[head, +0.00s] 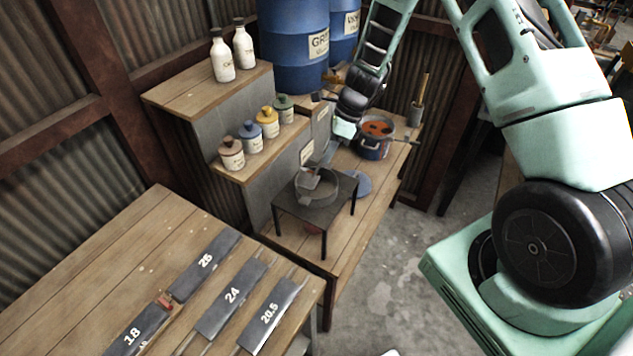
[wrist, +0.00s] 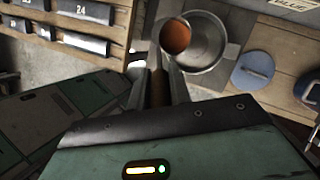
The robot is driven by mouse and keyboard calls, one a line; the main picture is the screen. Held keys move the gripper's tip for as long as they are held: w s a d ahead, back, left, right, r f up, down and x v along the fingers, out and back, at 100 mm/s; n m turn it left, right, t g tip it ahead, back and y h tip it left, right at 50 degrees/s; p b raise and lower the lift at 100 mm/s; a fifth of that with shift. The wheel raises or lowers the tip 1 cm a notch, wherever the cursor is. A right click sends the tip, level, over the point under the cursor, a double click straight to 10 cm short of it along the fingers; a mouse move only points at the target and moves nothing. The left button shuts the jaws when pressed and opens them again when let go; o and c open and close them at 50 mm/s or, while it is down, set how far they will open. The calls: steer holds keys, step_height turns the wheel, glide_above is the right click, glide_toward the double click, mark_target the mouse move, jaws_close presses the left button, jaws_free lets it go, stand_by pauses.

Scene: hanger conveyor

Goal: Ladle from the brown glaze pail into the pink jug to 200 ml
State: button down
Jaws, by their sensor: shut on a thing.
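My gripper (head: 330,151) is shut on the handle of a ladle (wrist: 176,36). In the wrist view (wrist: 160,78) its two fingers close on the handle. The ladle's cup holds orange-brown liquid and is over the grey round sieve-like vessel (wrist: 212,66). That vessel also shows in the head view (head: 317,202), on a small dark stand (head: 335,205). A blue pail (head: 373,152) with orange-brown glaze inside stands behind, on the bench. A reddish-pink thing (head: 312,229), perhaps the pink jug, shows partly beneath the stand; its level cannot be seen.
A blue round lid (wrist: 252,70) lies on the bench beside the stand. Several small labelled jars (head: 268,122) and white bottles (head: 222,58) stand on the wooden steps at left. Blue drums (head: 290,45) stand behind. Numbered dark plates (head: 232,298) lie on the front table.

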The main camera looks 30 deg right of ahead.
steer(key=shift+d, duration=0.1)
steer(key=shift+w+d, duration=0.15)
steer(key=shift+w+d+y, duration=0.1)
steer(key=shift+d+y, duration=0.05)
steer(key=shift+y, duration=0.25)
stand_by(0.5)
steer(key=shift+d+g+p, duration=0.1)
steer(key=shift+g+p, duration=0.2)
steer(key=shift+w+d+f+g+y, duration=0.25)
steer(key=shift+w+d+g+y, duration=0.1)
steer(key=shift+d+y, duration=0.25)
stand_by(1.5)
steer(key=shift+f, duration=0.1)
stand_by(0.4)
steer(key=shift+w+d+y, duration=0.15)
steer(key=shift+d+y, duration=0.05)
steer(key=shift+y, duration=0.1)
steer(key=shift+w+d+f+y+b, duration=0.15)
steer(key=shift+d+f+y+b, duration=0.2)
steer(key=shift+b, duration=0.15)
stand_by(0.7)
steer(key=shift+w+d+g, duration=0.15)
steer(key=shift+g, duration=0.1)
